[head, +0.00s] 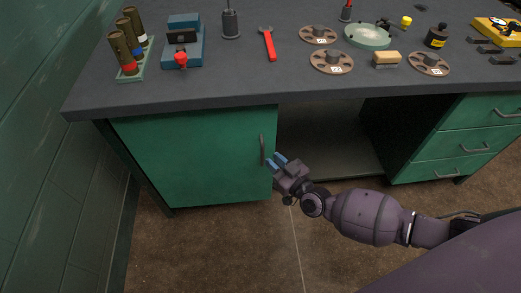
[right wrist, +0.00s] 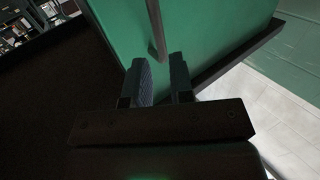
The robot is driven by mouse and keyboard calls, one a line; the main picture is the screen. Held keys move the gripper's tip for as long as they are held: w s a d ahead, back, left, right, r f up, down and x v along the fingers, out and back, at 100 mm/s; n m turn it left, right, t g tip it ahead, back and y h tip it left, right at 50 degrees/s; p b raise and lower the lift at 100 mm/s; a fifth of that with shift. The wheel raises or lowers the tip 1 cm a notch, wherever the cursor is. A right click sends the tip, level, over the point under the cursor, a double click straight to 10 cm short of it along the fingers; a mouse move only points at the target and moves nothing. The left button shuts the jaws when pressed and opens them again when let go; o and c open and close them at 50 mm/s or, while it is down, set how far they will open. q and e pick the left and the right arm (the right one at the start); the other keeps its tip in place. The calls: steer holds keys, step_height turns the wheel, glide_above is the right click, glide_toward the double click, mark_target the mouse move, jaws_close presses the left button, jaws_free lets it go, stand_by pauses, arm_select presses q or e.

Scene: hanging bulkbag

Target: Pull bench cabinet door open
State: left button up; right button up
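The green bench cabinet door (head: 190,155) is closed, under the left part of the dark bench top. Its grey vertical bar handle (head: 262,150) is near the door's right edge. My right gripper (head: 277,160) is open, with blue finger pads, just right of the handle's lower part. In the right wrist view the door (right wrist: 205,30) fills the upper middle, and the handle (right wrist: 156,30) comes down toward the gap between the two fingers (right wrist: 163,75). I cannot tell whether the fingers touch it. My left gripper is not in view.
The bench top (head: 220,83) carries a blue vise-like tool (head: 183,45), a red wrench (head: 268,43), several brown reels (head: 331,62) and other small items. Right of the door is an open knee space (head: 325,140), then green drawers (head: 470,140). A green wall (head: 50,150) is at left. Brown floor is clear in front.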

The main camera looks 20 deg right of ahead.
mark_target(263, 152)
steer(key=shift+b+x, duration=0.5)
steer(key=shift+x, duration=2.35)
steer(key=shift+c, duration=0.4)
jaws_close()
